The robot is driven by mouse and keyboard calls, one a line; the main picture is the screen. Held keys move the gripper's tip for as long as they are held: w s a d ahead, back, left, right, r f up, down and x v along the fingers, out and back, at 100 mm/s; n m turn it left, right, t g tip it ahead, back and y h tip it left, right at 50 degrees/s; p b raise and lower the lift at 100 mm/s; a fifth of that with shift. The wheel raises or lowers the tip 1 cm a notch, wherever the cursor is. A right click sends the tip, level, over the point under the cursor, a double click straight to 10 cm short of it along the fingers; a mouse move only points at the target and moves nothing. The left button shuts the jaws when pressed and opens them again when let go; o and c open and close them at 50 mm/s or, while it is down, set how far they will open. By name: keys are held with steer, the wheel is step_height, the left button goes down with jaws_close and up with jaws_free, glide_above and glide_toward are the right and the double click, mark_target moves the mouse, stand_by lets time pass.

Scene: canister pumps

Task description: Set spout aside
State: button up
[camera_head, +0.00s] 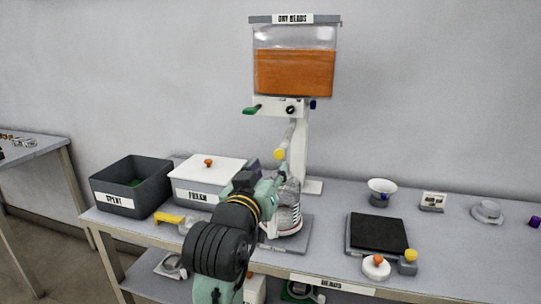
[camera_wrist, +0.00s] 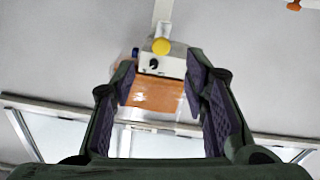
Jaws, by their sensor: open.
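The spout (camera_head: 289,137) is a pale tube with a yellow tip, hanging below the orange-filled dispenser (camera_head: 294,72). In the wrist view, which looks upside down, the spout's yellow tip (camera_wrist: 161,46) shows in line with the gap between my fingers, beside the white valve block with its black knob. My gripper (camera_wrist: 160,75) is open and nothing is between its pads. In the head view my wrist and arm stand in front of and below the spout, and the gripper's fingers are mostly hidden. I cannot tell the exact distance to the spout.
A clear canister (camera_head: 289,207) stands on a grey base beneath the dispenser, partly behind my arm. A dark open bin (camera_head: 131,190) and the lidded FRESH bin (camera_head: 190,192) are at left. A black-topped scale (camera_head: 378,236) and a white funnel cup (camera_head: 381,188) are at right.

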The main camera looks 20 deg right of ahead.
mark_target(278, 155)
steer(key=p+x, duration=0.2)
steer(key=x, duration=0.8)
steer(key=shift+w, duration=0.1)
steer(key=shift+c, duration=0.2)
jaws_close()
stand_by(0.4)
